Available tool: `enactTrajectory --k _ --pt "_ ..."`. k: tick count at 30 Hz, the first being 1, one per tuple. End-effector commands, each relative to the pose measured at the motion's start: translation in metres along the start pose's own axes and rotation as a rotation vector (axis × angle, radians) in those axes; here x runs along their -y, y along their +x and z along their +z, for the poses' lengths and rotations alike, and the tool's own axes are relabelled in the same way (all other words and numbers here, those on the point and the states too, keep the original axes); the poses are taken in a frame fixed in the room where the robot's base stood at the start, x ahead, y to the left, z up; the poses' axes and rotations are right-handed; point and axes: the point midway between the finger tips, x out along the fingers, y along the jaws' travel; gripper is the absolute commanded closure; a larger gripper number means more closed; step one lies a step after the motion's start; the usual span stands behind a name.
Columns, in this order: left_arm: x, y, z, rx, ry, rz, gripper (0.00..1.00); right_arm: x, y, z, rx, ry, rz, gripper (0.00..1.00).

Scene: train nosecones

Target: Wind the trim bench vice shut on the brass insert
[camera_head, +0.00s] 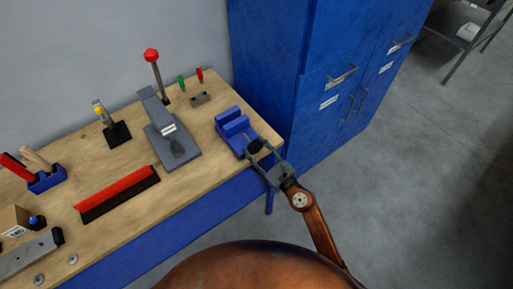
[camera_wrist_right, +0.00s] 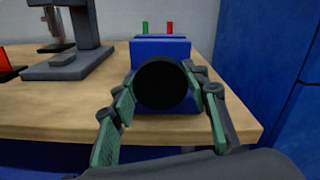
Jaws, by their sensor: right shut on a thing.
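The blue bench vice (camera_head: 232,120) stands at the right end of the wooden workbench. It also shows in the right wrist view (camera_wrist_right: 160,45), face on. Its round black handwheel (camera_wrist_right: 162,85) faces me at the front. My right gripper (camera_head: 261,152) is shut on the handwheel, with one green-padded finger on each side in the right wrist view. I cannot make out the brass insert in either view. How far apart the vice jaws are is too small to tell. My left gripper is out of view.
A grey press (camera_head: 172,150) with a red-knobbed lever stands left of the vice. A red brush-like strip (camera_head: 117,192) lies on the bench (camera_head: 195,185). Green and red small tools (camera_head: 182,83) stand behind. A blue cabinet (camera_head: 290,60) rises close on the right.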

Motion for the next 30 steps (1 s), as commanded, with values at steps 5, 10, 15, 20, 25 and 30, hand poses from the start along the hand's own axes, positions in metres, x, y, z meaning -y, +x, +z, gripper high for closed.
enactTrajectory --k 5,10,15,20,25,30 --pt "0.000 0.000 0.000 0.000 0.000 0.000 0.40 0.001 0.000 0.000 0.000 0.002 -0.002 0.82" --pt "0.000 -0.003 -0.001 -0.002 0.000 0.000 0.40 0.001 0.000 0.001 -0.001 0.030 -0.002 0.82" --pt "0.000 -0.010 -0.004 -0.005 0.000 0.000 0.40 0.001 0.000 0.002 0.000 0.113 -0.001 0.82" --pt "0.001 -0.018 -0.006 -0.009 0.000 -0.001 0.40 0.002 0.000 0.002 -0.001 0.229 -0.002 0.82" --pt "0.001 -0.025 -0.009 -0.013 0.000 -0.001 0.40 0.002 0.000 0.002 -0.001 0.358 -0.001 0.82" --pt "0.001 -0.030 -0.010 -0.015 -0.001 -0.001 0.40 0.002 0.000 0.001 0.000 0.471 -0.002 0.82"
